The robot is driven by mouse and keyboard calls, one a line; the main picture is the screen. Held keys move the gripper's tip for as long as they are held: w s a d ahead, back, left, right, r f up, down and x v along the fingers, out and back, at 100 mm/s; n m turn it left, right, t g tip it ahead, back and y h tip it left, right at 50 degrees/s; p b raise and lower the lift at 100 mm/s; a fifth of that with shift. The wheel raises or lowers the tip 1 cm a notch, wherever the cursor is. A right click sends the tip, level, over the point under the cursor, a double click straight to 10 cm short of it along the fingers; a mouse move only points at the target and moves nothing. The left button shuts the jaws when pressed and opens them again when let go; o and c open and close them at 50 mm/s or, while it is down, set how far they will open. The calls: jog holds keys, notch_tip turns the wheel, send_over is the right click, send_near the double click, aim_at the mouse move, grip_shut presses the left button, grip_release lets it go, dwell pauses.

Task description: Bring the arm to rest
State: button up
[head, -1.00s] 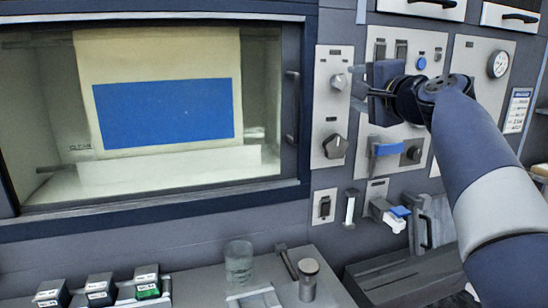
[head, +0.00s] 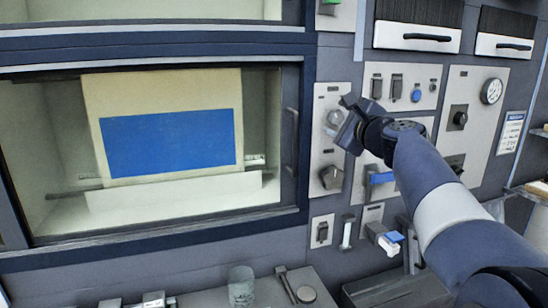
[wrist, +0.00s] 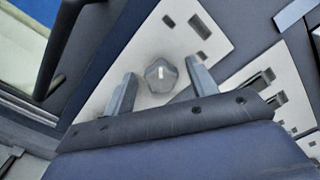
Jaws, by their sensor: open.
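My gripper (head: 345,115) is in front of the control panel, close to the upper grey knob (head: 334,118) on the narrow plate (head: 325,205). In the wrist view, the two fingers of my gripper (wrist: 160,85) stand apart, with that knob (wrist: 161,75) between and just beyond them. The jaws are open and hold nothing. Whether a finger touches the knob, I cannot tell. My arm (head: 440,195) reaches in from the lower right.
A glass-fronted chamber (head: 300,130) with a blue-printed sheet (head: 170,142) is on the left. A lower knob (head: 331,177), a blue-handled lever (head: 381,178) and a gauge (head: 491,91) are on the panel. A glass (head: 241,285) stands on the bench below.

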jog(key=m+p, duration=0.4)
jog(key=m, duration=0.1)
jog(key=shift+r, duration=0.35)
jog(key=m+p, duration=0.4)
jog(key=shift+d+m, duration=0.15)
jog(key=shift+m, duration=0.15)
jog(key=shift+s+d+f, duration=0.1)
jog(key=shift+s+f, duration=0.1)
jog(key=shift+f, duration=0.05)
jog(key=shift+b+v, duration=0.35)
jog(key=shift+v, duration=0.5)
jog(key=shift+s, duration=0.1)
